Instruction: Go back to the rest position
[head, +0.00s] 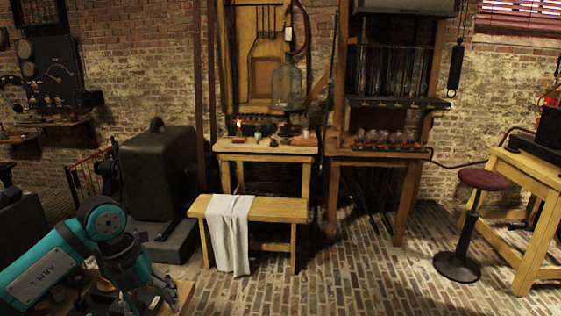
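My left arm comes in from the lower left, teal and grey and marked ARM L. Its dark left gripper (143,299) points down at the bottom edge of the head view, over a cluttered wooden surface (185,292). The fingers are small and blend into dark things behind them, so I cannot tell whether they are open or hold anything. My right arm and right gripper are not in view.
A wooden bench (272,210) with a white cloth (231,234) stands ahead, before a small worktable (268,147). A rack with glass jars (385,75) is behind. A red-topped stool (484,180) and a yellow table (535,175) stand right. Brick floor (370,275) is clear at centre.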

